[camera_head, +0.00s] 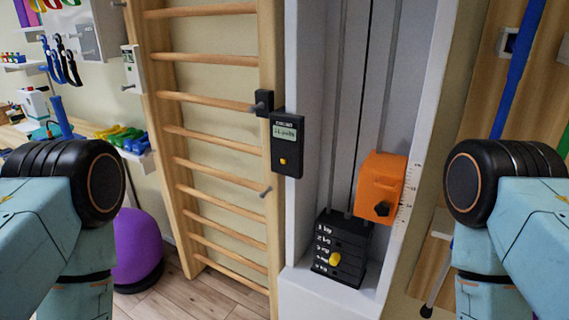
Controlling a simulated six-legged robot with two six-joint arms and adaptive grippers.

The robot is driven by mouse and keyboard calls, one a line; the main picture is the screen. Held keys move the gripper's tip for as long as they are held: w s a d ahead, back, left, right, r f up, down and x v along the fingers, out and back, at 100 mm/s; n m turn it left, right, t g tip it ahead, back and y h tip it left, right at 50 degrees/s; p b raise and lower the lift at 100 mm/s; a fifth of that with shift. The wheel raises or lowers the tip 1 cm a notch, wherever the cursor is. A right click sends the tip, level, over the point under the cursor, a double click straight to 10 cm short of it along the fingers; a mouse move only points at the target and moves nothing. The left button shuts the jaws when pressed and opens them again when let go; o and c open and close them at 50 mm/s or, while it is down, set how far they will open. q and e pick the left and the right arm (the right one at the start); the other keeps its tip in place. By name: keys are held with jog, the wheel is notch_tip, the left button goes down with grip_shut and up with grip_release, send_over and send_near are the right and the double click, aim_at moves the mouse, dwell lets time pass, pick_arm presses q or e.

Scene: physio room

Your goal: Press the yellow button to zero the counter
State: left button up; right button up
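A black counter box (286,146) with a small lit display (287,131) is fixed to the left edge of the white cable-machine frame. The digits on the display are too small to read surely. The yellow button (283,161) sits below the display on the front of the box. Nothing touches it. My two arms show at the left and right edges of the head view, and both grippers are out of the picture.
Wooden wall bars (215,141) stand left of the counter. An orange carriage (381,186) and a black weight stack (341,248) with a yellow knob are inside the frame. A purple ball (137,245) sits on the floor at left. Space before the counter is clear.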

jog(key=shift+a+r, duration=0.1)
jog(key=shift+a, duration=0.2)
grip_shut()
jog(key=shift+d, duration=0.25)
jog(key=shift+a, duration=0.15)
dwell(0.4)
